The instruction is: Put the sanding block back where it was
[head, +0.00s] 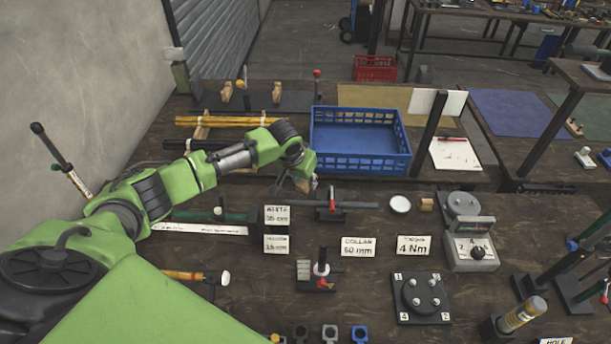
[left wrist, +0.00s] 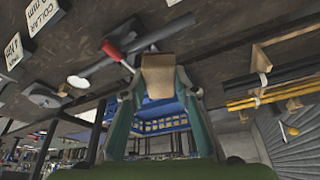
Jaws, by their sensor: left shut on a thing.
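My left gripper (head: 300,182) is over the workbench, just in front of the blue crate's near left corner. It is shut on a tan block, which I take to be the sanding block (left wrist: 158,76); in the left wrist view the block sits between the two fingertips (left wrist: 160,95). In the head view the gripper mostly hides the block. I cannot tell whether the block touches the bench. My right gripper is not in view.
A blue crate (head: 315,165) stands behind the gripper. A red-handled clamp (head: 332,206) and label cards (head: 277,216) are close in front. Yellow rods (head: 225,121) lie on wooden rests at the left. A small wooden cube (head: 426,204) and a dial box (head: 472,245) are at the right.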

